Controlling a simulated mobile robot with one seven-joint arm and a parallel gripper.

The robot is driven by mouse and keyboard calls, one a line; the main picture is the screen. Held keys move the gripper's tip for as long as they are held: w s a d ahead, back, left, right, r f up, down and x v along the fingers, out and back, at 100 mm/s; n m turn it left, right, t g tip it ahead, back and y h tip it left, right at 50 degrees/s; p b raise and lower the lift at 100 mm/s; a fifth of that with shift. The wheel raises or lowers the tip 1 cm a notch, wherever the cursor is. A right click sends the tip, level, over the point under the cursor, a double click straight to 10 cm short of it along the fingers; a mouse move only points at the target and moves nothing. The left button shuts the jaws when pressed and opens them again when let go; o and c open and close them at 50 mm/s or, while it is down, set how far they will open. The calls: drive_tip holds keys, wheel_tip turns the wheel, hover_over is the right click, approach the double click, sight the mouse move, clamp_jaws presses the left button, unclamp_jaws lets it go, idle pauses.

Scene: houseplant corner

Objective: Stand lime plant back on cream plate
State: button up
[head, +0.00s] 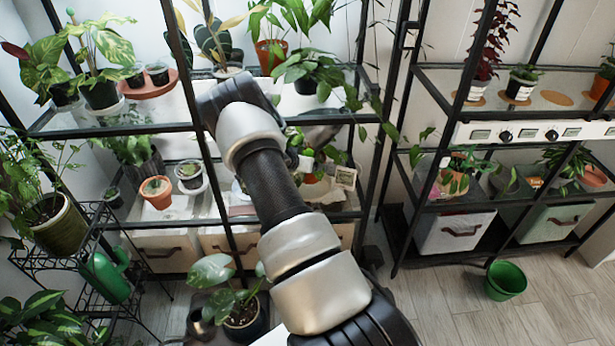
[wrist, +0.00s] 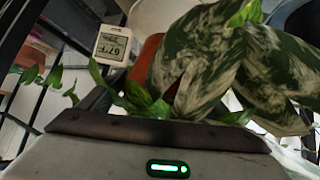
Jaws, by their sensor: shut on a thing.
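In the wrist view, the dark edge of my gripper (wrist: 157,130) spans the bottom, shut on the lime plant. Bright green leaves (wrist: 140,98) rise just beyond that edge, and part of an orange-red pot (wrist: 148,78) shows behind them. Large leaves with pale marbling hang close on the right. The grip itself is hidden. In the head view my arm covers most of the gripper, and green leaves (head: 331,154) show just right of it at the middle shelf. I cannot make out the cream plate for certain, nor whether the pot is upright.
Black shelf posts and an upper glass shelf with plants crowd the arm. Two small pots (head: 157,191) stand left. A green bucket (head: 506,280) is on the floor.

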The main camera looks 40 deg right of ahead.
wheel_tip(320, 180, down, 5)
drive_tip(key=shift+r+b, duration=0.2)
drive_tip(key=shift+b, duration=0.8)
drive_tip(key=shift+w+d+f, duration=0.15)
drive_tip(key=shift+d, duration=0.1)
